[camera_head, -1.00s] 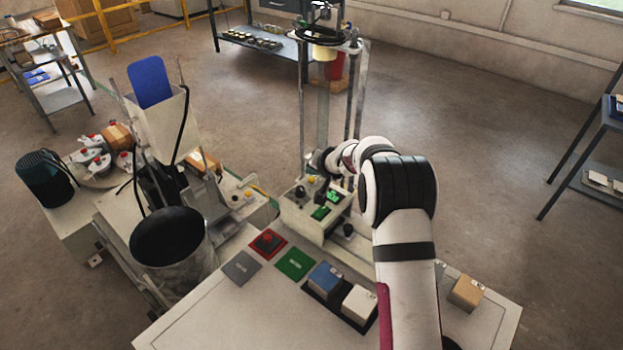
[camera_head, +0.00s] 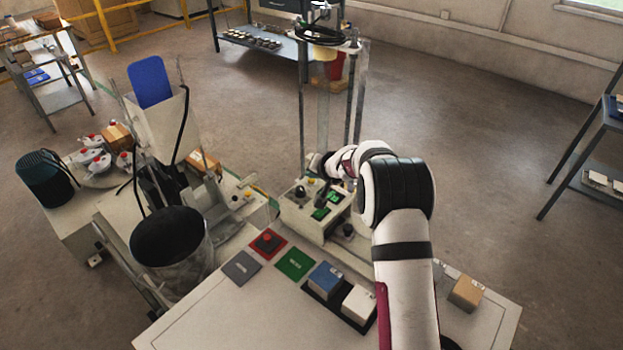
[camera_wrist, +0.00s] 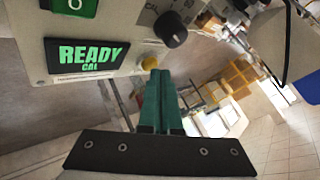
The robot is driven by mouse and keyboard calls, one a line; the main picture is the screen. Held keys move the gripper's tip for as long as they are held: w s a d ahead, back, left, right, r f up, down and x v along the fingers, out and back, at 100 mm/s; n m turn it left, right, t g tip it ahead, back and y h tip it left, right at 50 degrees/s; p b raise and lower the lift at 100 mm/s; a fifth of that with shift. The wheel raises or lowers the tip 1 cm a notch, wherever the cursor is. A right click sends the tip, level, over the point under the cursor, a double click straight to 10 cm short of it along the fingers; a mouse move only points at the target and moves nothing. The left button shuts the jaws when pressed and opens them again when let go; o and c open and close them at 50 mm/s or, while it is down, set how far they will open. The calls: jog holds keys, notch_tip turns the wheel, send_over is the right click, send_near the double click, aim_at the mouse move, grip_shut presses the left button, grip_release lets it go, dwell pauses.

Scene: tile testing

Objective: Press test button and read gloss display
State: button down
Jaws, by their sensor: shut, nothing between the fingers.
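A pale tester box (camera_head: 300,217) stands at the back of the bench. In the wrist view its dark display (camera_wrist: 90,56) reads "READY" with "CAL" below in green letters. A yellow button (camera_wrist: 149,62) sits right of the display, with a black knob (camera_wrist: 172,30) beyond it. A green piece marked with a ring or "0" (camera_wrist: 72,5) is cut off at the top edge. My gripper (camera_wrist: 160,74) has its teal fingers shut together and empty, tips right at the yellow button. I cannot tell whether they touch it. In the head view the wrist stands above the box.
A blue block (camera_head: 325,279) and a white block (camera_head: 358,303) sit in a dark holder. A tan block (camera_head: 466,292) lies right. Vertical posts rise behind the box.

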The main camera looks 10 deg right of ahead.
aim_at(313, 186)
jog(key=shift+f, duration=0.3)
dwell(0.4)
jog(key=shift+r, duration=0.95)
notch_tip(313, 186, up, 5)
dwell(0.8)
